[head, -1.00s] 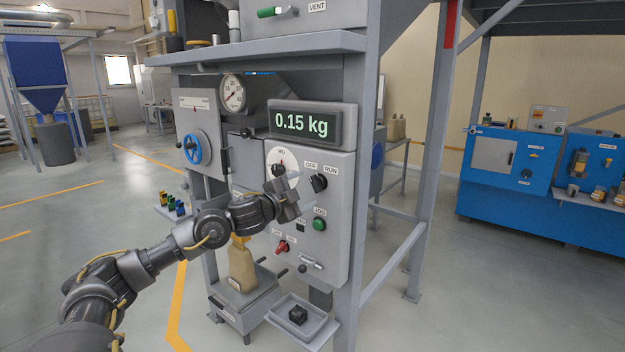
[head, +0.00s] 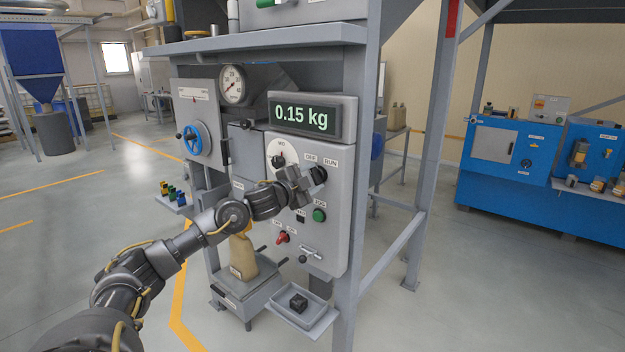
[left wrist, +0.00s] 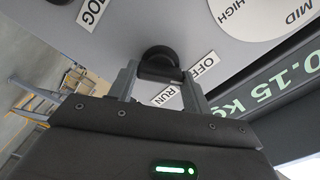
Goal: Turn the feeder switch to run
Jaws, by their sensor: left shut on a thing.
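The feeder switch (head: 319,174) is a black rotary knob on the grey control panel (head: 336,235), under the labels OFF and RUN. My left gripper (head: 308,180) is at the knob. In the left wrist view the knob (left wrist: 160,63) sits between the two fingers of my left gripper (left wrist: 158,75), which are shut on it. The OFF label (left wrist: 204,66) and the RUN label (left wrist: 166,96) show beside it. I cannot tell which label the knob points to. My right gripper is not in view.
A white dial (head: 281,160) is left of the switch, and a green JOG button (head: 319,215) is below it. A red switch (head: 282,237) sits lower. The display (head: 304,118) reads 0.15 kg. A bag (head: 242,257) stands below. A frame post (head: 432,150) rises to the right.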

